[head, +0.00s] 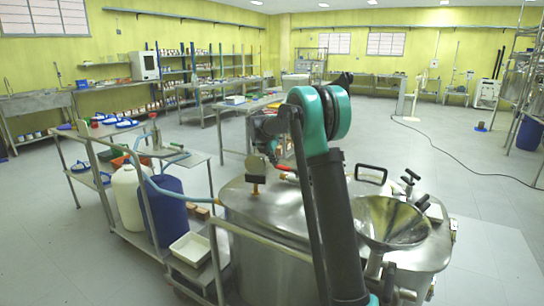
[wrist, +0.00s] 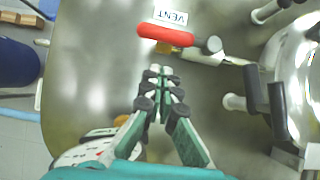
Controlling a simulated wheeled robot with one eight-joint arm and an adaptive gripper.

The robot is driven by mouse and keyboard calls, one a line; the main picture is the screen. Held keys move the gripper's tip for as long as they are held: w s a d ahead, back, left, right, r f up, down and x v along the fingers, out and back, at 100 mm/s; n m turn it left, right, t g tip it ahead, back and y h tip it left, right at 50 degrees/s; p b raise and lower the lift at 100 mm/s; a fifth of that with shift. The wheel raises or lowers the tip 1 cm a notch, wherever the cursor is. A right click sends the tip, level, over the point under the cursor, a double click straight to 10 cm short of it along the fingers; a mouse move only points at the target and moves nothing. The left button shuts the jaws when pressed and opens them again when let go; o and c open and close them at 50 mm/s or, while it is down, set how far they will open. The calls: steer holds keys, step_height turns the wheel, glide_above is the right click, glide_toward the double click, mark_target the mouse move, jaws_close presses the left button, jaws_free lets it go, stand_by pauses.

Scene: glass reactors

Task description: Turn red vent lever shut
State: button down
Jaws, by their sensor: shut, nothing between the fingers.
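The red vent lever (wrist: 165,35) lies near the top of the wrist view, roughly level across the picture. Its rounded grip points left, and a grey knob-like end (wrist: 210,45) is at its right. A white label reading VENT (wrist: 171,17) is just beyond it, upside down in this view. A small part of red (head: 286,168) shows on the lid behind my arm in the head view. My gripper (wrist: 160,72) is shut and empty, with its tips apart from the lever in the picture, on the near side of it. My arm hides the gripper in the head view.
The steel reactor lid (head: 235,195) lies below my gripper. A steel funnel (head: 395,222) and a black handle (head: 371,172) stand to the right. A round gauge (wrist: 88,152) is close to my gripper. A blue drum (head: 165,205) stands left of the reactor.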

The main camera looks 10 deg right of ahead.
mark_target(287, 169)
steer(key=w+d+f, duration=0.1)
steer(key=w+f, duration=0.1)
steer(key=w+d+f, duration=0.2)
